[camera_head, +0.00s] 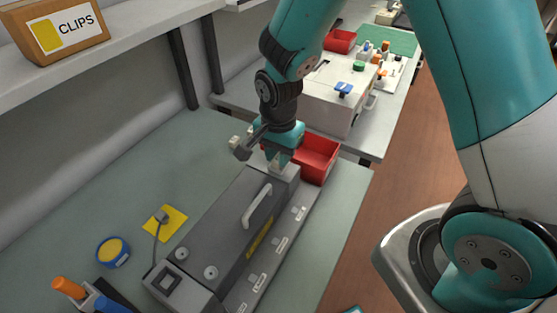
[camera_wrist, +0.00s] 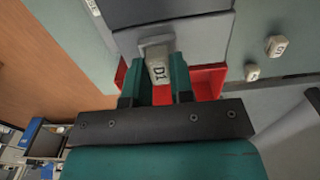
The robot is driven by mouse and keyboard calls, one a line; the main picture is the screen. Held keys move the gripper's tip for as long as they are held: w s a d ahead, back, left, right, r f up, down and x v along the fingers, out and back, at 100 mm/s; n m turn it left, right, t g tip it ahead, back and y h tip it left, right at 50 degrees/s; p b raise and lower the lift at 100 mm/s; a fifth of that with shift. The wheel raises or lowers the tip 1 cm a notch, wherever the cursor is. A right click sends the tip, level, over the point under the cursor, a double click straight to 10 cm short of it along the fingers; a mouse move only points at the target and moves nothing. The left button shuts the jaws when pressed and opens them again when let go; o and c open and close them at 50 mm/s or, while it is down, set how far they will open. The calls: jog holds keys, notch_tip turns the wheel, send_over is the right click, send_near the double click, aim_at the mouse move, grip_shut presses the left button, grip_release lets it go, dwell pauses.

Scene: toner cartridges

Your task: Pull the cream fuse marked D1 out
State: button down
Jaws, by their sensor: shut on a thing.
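The cream fuse marked D1 (camera_wrist: 159,71) is between the two teal fingers of my gripper (camera_wrist: 158,80) in the wrist view, its label facing the camera. My gripper is shut on it. The fuse's far end meets a pale raised socket (camera_wrist: 155,41) on the end of the grey cartridge unit; how deep it sits is hard to tell. In the head view my gripper (camera_head: 279,162) points down at the far end of the long grey unit (camera_head: 225,220), and the fingers and wrist hide most of the fuse.
A red bin (camera_head: 318,157) stands close beyond the unit's far end. Two loose cream pieces (camera_wrist: 277,45) lie on the bench beside it. A handle (camera_head: 257,205) stands up on the unit. A yellow pad (camera_head: 165,223) and blue round container (camera_head: 113,252) lie left. A shelf runs upper left.

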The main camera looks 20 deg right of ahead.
jog(key=shift+r+p, duration=2.35)
jog(key=shift+r, duration=0.3)
dwell(0.9)
jog(key=shift+r+p, duration=1.65)
jog(key=shift+r, duration=0.2)
